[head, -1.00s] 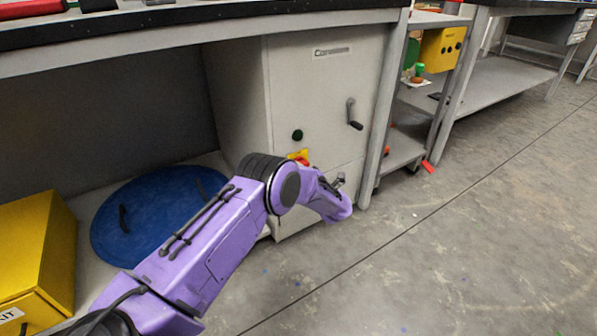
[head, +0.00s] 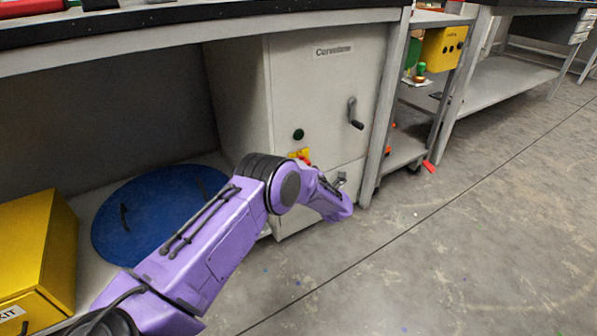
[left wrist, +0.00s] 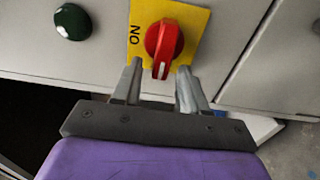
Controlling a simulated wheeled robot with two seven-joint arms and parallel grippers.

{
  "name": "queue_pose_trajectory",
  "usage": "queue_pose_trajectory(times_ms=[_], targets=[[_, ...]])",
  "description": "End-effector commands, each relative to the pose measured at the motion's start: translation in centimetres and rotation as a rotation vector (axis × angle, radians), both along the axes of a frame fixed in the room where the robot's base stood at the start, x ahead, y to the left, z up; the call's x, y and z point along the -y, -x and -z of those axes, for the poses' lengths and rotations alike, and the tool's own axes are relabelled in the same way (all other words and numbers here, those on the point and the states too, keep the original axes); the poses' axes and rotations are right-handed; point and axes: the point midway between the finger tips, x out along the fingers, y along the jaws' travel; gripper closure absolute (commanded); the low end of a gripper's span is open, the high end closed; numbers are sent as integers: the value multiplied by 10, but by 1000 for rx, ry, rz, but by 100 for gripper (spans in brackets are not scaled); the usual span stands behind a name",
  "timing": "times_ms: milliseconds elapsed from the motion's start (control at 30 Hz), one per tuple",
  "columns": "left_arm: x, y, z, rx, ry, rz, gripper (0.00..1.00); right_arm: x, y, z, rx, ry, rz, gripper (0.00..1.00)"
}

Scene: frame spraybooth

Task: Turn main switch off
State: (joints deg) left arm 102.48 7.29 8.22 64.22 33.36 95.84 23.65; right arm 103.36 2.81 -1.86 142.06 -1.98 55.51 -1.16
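The main switch is a red rotary knob (left wrist: 164,42) on a yellow plate (left wrist: 195,20) marked ON. In the left wrist view the knob's white mark is at its lower end, toward my gripper, and the ON text lies sideways to its left. In the head view my left arm partly hides the yellow plate (head: 298,154). My right gripper is out of view.
The switch is on a grey cabinet (head: 320,95) under a bench, with a green button (head: 298,134) and a dark crank handle (head: 354,115) above it. A blue disc (head: 150,215) and a yellow box (head: 35,245) lie to the left. The floor at right is mostly clear.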

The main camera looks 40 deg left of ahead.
Motion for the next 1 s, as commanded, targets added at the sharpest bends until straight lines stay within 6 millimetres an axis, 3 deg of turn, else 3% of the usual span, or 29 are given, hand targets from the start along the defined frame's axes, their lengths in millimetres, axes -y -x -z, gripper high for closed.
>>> queue_pose_trajectory(times_ms=[167,300,500,1000], targets=[[23,9,-4,-2,0,4,57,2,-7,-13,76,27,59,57],[56,23,-5,-3,0,5,57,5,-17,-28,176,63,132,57],[89,37,-2,-1,0,1,57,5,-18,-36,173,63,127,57],[97,41,0,0,0,-1,57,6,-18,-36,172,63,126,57]])
